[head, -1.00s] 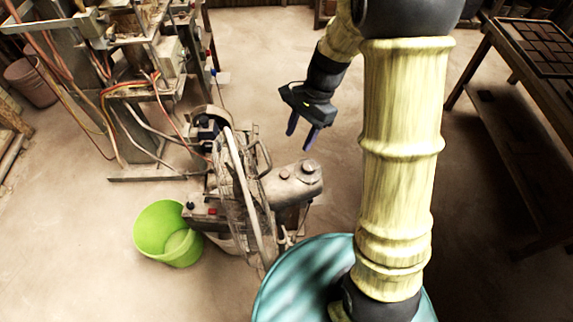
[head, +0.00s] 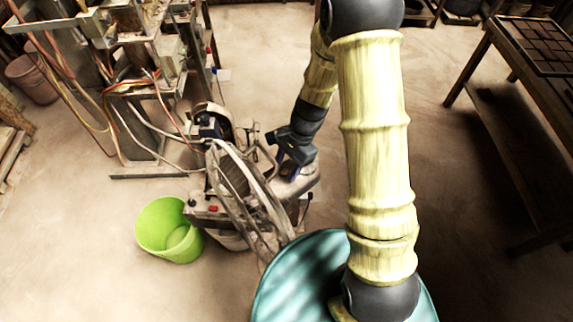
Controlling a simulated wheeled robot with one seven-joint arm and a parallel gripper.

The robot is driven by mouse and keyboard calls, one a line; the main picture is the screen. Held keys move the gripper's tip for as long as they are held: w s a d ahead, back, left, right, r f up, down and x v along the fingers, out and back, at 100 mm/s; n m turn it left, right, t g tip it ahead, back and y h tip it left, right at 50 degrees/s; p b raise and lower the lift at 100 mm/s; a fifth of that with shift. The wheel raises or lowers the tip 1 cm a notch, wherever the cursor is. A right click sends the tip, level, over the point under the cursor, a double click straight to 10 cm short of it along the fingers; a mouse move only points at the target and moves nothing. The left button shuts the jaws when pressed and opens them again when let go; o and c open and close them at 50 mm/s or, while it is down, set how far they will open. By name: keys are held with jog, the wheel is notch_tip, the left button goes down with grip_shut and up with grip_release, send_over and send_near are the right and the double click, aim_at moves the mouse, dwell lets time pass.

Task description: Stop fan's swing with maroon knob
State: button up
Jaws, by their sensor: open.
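The fan (head: 238,185) stands left of centre, its wire cage facing down and left. Its grey motor housing (head: 307,185) sticks out behind the cage to the right. My gripper (head: 288,172) is over the top of this housing, with its fingers pointing down and open. The fingers and wrist cover most of the housing's top, so I cannot make out the maroon knob or whether the fingers are around it or touch it.
A lime green bucket (head: 168,230) stands on the floor left of the fan. A red button (head: 213,209) shows on a box by the fan. A cabled machine frame (head: 150,110) is at upper left, and a dark table (head: 530,130) at right. Floor between is clear.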

grip_shut()
jog(key=shift+r+p, duration=0.65)
jog(key=shift+r, duration=0.15)
jog(key=shift+c, duration=2.1)
grip_release()
jog(key=o, duration=0.4)
jog(key=shift+s+d+r, duration=0.1)
jog(key=shift+s+d, duration=0.05)
jog(key=shift+w, duration=0.2)
jog(key=b+v, duration=0.3)
jog(key=v, duration=1.4)
jog(key=shift+w+r, duration=0.1)
